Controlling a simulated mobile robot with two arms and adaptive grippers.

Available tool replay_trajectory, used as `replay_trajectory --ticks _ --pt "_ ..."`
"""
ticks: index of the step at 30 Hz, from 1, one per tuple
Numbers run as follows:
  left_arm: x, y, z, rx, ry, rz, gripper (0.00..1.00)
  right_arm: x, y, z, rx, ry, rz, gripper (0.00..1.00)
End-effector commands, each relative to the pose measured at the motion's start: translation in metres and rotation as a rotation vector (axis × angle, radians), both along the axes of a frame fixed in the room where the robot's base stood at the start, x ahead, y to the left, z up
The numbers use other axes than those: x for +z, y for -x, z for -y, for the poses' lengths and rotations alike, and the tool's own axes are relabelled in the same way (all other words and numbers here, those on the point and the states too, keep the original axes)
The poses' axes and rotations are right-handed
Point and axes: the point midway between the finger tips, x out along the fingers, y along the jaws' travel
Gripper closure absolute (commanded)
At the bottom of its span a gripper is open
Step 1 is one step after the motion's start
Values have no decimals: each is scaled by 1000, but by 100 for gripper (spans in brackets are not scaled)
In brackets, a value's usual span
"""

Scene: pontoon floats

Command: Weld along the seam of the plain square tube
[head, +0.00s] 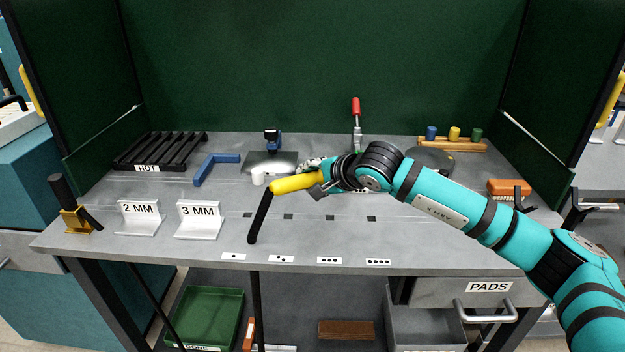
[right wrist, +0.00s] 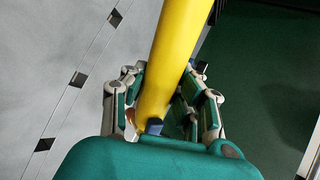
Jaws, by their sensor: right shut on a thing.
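My right gripper (head: 322,184) is shut on the yellow handle (head: 296,184) of a torch-like tool above the grey bench. A black section (head: 260,217) bends down from the handle's left end towards the bench's front. In the right wrist view, the yellow handle (right wrist: 175,55) runs between the fingers of the gripper (right wrist: 165,95). I cannot make out a plain square tube for certain; my right gripper and forearm hide part of the bench behind them. A pale, rounded piece (head: 259,177) shows just behind the handle. My left gripper is not in view.
A black rack marked HOT (head: 160,152) and a blue angle piece (head: 214,168) lie left. Stands marked 2 MM (head: 138,218) and 3 MM (head: 199,220) stand front left. The front middle is clear.

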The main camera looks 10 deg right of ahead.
Motion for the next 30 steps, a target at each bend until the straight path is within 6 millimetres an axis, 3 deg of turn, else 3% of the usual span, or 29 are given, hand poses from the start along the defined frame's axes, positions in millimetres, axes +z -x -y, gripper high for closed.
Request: replay_trajectory --ticks 30 --pt "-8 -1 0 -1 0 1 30 2 -1 0 0 -3 6 100"
